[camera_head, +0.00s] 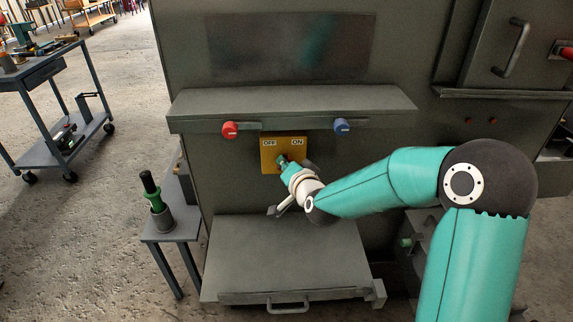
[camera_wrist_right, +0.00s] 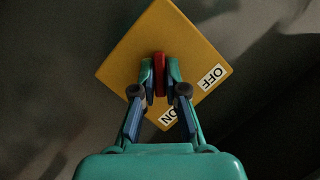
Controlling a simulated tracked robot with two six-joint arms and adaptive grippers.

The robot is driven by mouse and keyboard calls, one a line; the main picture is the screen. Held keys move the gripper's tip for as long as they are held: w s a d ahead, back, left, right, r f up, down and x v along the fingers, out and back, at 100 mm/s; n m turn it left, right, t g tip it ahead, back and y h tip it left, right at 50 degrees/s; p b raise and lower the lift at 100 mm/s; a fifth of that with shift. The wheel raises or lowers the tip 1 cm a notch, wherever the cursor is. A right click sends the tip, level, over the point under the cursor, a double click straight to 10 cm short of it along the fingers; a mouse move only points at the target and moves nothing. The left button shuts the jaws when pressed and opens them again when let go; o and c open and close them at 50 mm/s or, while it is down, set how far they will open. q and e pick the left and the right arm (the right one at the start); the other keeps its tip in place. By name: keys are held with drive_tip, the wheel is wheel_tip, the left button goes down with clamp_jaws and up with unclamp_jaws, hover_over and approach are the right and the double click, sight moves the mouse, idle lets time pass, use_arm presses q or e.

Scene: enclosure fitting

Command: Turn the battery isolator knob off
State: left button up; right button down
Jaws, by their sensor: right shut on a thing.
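The battery isolator is a yellow plate (camera_head: 269,160) with OFF and ON labels on the front of the dark enclosure, below its ledge. The right wrist view shows the plate (camera_wrist_right: 128,63) close up and rotated. Its red knob (camera_wrist_right: 160,74) stands between my right gripper's fingertips (camera_wrist_right: 160,78), which are closed on its two sides. In the head view my right gripper (camera_head: 284,161) reaches the plate and hides most of the knob. Which label the knob points to is hard to tell. My left gripper is not in view.
A red knob (camera_head: 230,130) and a blue knob (camera_head: 341,126) sit on the ledge (camera_head: 290,102) above the plate. A grey shelf (camera_head: 287,253) with a handle lies below. A small stand (camera_head: 170,229) holds a green-and-black tool (camera_head: 152,190) at left. A trolley (camera_head: 62,151) stands farther left.

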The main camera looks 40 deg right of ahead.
drive_tip(key=shift+w+a+f+n+g+h+p, duration=0.15)
drive_tip(key=shift+n+g+h+p, duration=0.8)
drive_tip(key=shift+n+p, duration=1.15)
drive_tip(key=shift+s+a+n+g+h+p, duration=0.15)
drive_tip(key=shift+n+g+h+p, duration=0.3)
drive_tip(key=shift+n+h+p, duration=1.35)
drive_tip(key=shift+w+a+f+n+g+h+p, duration=0.15)
drive_tip(key=shift+n+g+h+p, duration=0.65)
drive_tip(key=shift+n+p, duration=1.65)
drive_tip(key=c, duration=1.2)
unclamp_jaws()
drive_tip(key=shift+r, duration=0.1)
drive_tip(key=shift+r, duration=0.1)
